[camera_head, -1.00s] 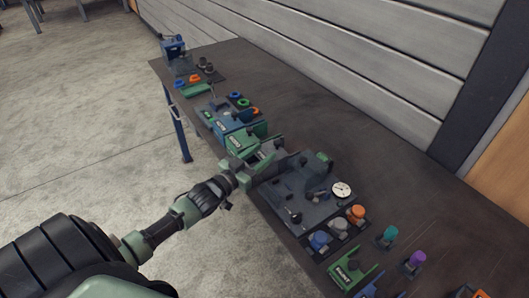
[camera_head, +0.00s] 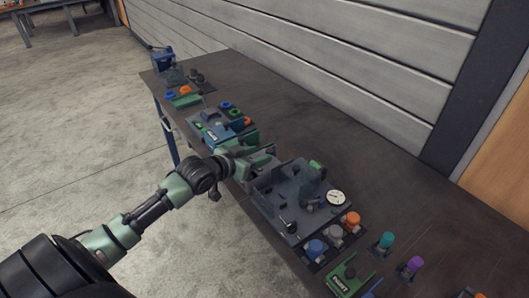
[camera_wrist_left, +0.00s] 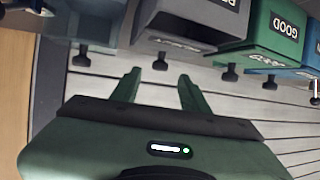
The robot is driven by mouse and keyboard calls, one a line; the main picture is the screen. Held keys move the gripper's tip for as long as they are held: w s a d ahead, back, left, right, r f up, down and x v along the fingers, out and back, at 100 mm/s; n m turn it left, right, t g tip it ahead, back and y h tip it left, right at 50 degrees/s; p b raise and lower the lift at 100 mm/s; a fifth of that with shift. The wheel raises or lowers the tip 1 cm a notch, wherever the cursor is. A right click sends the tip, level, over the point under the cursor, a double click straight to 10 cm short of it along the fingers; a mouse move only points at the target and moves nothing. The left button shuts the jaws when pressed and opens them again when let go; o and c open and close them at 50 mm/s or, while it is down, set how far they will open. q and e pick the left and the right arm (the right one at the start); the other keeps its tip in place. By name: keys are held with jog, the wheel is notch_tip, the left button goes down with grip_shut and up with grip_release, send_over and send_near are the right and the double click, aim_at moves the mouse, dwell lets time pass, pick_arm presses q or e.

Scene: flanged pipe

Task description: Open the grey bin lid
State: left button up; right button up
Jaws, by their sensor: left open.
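The grey bin (camera_wrist_left: 190,22) is at the top middle of the left wrist view, with a partly cut-off label and a dark label strip. A small dark knob (camera_wrist_left: 160,63) sits at its lower edge. My left gripper (camera_wrist_left: 158,75) is open, its two green fingers pointing at the bin and apart, with the knob just past the tips and nothing between them. In the head view my left gripper (camera_head: 268,152) is over the near table edge by the bins. The grey bin is largely hidden there. I cannot tell how far its lid is raised.
A green bin (camera_wrist_left: 276,30) marked GOOD adjoins on the right in the wrist view. A grey fixture plate with a white dial (camera_head: 336,197) lies right of the gripper. The table's back strip is clear.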

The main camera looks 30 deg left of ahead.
aim_at(268, 151)
pick_arm(q)
jog(key=shift+x, duration=2.1)
jog(key=shift+s, duration=0.1)
grip_shut()
